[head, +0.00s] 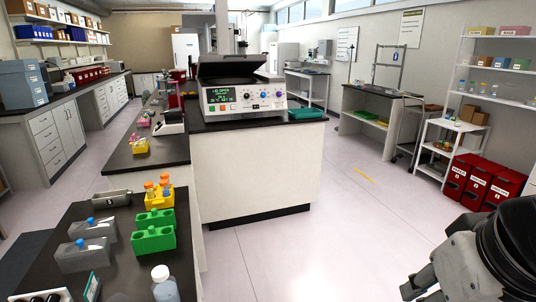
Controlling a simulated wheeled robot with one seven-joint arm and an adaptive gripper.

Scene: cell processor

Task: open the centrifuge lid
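The centrifuge (243,97) is a light-grey box with a sloped front panel, a green-lit display and several knobs. It stands on the black top of the white counter in the middle of the head view. Its dark lid (232,66) sits at the top and looks tilted up, with its underside partly showing. The display text is small but seems to read "LID OPEN". My gripper (420,285) is at the lower right edge, far from the centrifuge and partly cut off by the frame. I cannot tell whether its fingers are apart.
A near bench at lower left holds green racks (154,230), a yellow rack (158,197) and a bottle (164,284). Red bins (480,183) and a white shelf cart (450,142) stand at right. The floor (320,235) right of the white counter (255,170) is clear.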

